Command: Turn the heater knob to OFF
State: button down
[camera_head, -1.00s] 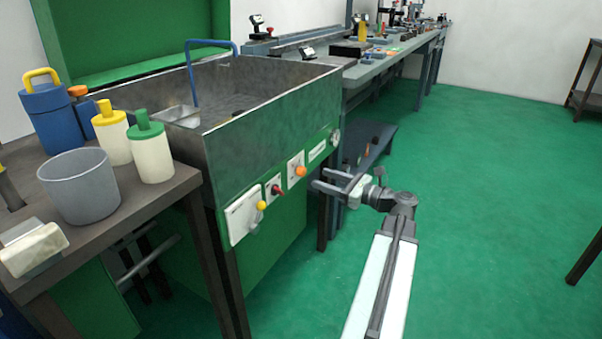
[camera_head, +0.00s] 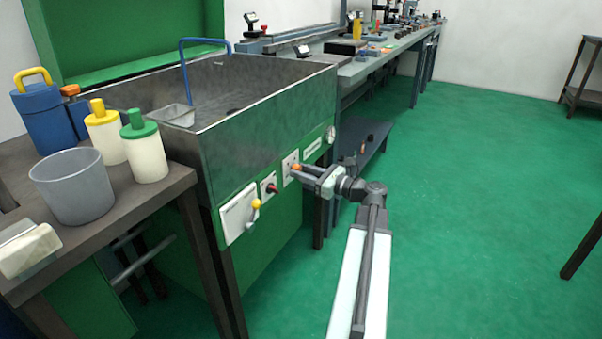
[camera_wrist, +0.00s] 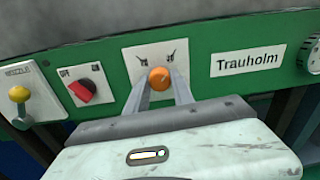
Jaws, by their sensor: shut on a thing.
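The orange knob (camera_wrist: 159,78) sits on a white plate (camera_wrist: 140,60) on the green front panel of the washing tank. Two small dark marks flank the knob at its upper left and upper right. My gripper (camera_wrist: 159,88) is shut on the orange knob, one finger on each side of it. In the head view my gripper (camera_head: 297,171) reaches the panel from the right, and the orange knob (camera_head: 296,167) shows at its fingertips. I cannot tell from the labels which setting the knob points to.
Left of the orange knob are a red switch (camera_wrist: 82,90) and a yellow-knobbed lever (camera_wrist: 19,94). To the right are a "Trauholm" label (camera_wrist: 248,60) and a round gauge (camera_wrist: 312,54). The green floor (camera_head: 480,200) at the right is clear.

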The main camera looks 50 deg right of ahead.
jog(key=shift+n, duration=0.3)
jog(key=n+y, duration=0.1)
jog(key=n, duration=2.3)
jog(key=shift+s+d+b, duration=0.1)
jog(key=shift+b, duration=0.2)
jog(key=n, duration=0.4)
jog(key=shift+r+n+y, duration=0.1)
jog(key=shift+n+y, duration=0.2)
jog(key=shift+n, duration=2)
jog(key=c, duration=1.1)
grip_release()
